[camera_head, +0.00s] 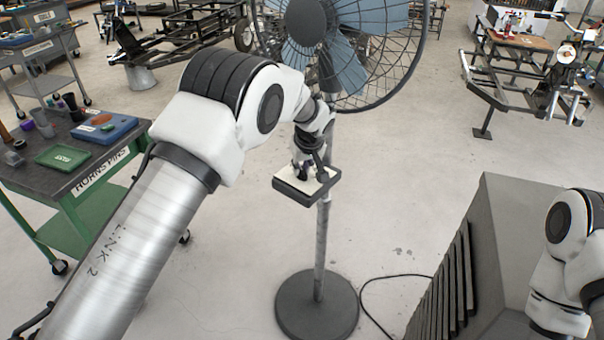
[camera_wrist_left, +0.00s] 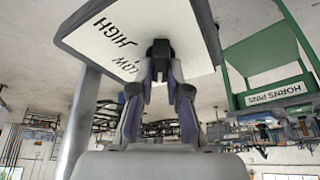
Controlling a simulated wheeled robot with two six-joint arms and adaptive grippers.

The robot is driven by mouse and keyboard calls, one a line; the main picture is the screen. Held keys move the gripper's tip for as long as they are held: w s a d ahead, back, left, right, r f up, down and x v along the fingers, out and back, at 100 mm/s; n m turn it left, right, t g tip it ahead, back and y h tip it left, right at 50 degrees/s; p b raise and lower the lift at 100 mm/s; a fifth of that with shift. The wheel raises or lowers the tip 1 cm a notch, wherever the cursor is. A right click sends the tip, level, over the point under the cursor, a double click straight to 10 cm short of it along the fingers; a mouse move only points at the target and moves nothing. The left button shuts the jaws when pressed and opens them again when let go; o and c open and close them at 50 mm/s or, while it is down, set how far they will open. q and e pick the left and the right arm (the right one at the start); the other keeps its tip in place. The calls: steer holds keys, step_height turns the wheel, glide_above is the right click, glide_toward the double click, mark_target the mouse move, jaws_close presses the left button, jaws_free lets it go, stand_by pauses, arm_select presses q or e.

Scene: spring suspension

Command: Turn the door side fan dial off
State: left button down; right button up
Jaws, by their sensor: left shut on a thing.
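The fan (camera_head: 330,40) stands upright on a pole with a round dark base (camera_head: 316,305). Its control box (camera_head: 290,190), a white panel in a dark frame, is fixed to the pole. In the left wrist view the panel (camera_wrist_left: 95,35) shows upside down with the words HIGH and LOW. The black dial (camera_wrist_left: 160,47) is between the fingertips of my left gripper (camera_wrist_left: 161,70), which is shut on it. In the head view my left gripper (camera_head: 308,168) is at the panel and hides the dial. Which mark the dial points to cannot be told. My right gripper is out of view.
A green-legged cart (camera_head: 75,185) labelled HORNS PINS, with trays on top, stands at left. A grey cabinet (camera_head: 500,220) is at lower right beside my right arm. A cable (camera_head: 370,290) runs across the floor. Vehicle frames stand farther back.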

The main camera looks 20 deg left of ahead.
arm_select(q)
steer(key=shift+w+r, duration=0.15)
steer(key=shift+r, duration=0.05)
stand_by(0.3)
steer(key=c, duration=1.1)
jaws_free()
steer(key=shift+c, duration=0.2)
steer(key=shift+a+f, duration=0.1)
steer(key=shift+f, duration=0.05)
steer(key=v, duration=1.2)
